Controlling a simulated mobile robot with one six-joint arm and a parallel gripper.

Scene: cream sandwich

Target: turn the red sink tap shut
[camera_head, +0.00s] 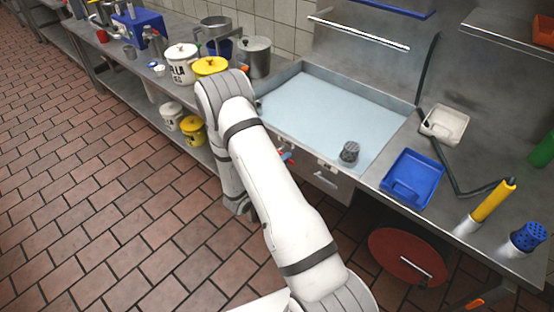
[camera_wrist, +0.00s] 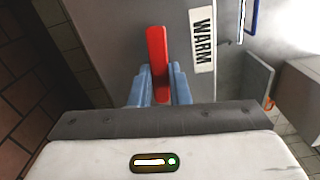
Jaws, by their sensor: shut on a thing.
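The red sink tap handle (camera_wrist: 157,55) shows in the wrist view as a flat red bar, upright in the picture, beside a white plate (camera_wrist: 202,40) marked WARM. My gripper (camera_wrist: 158,80) has its blue fingers on either side of the handle and is shut on it. In the head view my gripper (camera_head: 287,156) is at the sink's front panel, partly hidden by my white arm. The sink basin (camera_head: 310,105) holds pale blue water, with a dark grey ribbed object (camera_head: 349,153) at its near right corner.
A blue tray (camera_head: 412,178) and a pale tray (camera_head: 443,124) lie right of the basin. White (camera_head: 181,63) and yellow-lidded (camera_head: 210,67) pots stand left of it. A red round lid-like thing (camera_head: 407,256) is below the counter. The tiled floor at left is clear.

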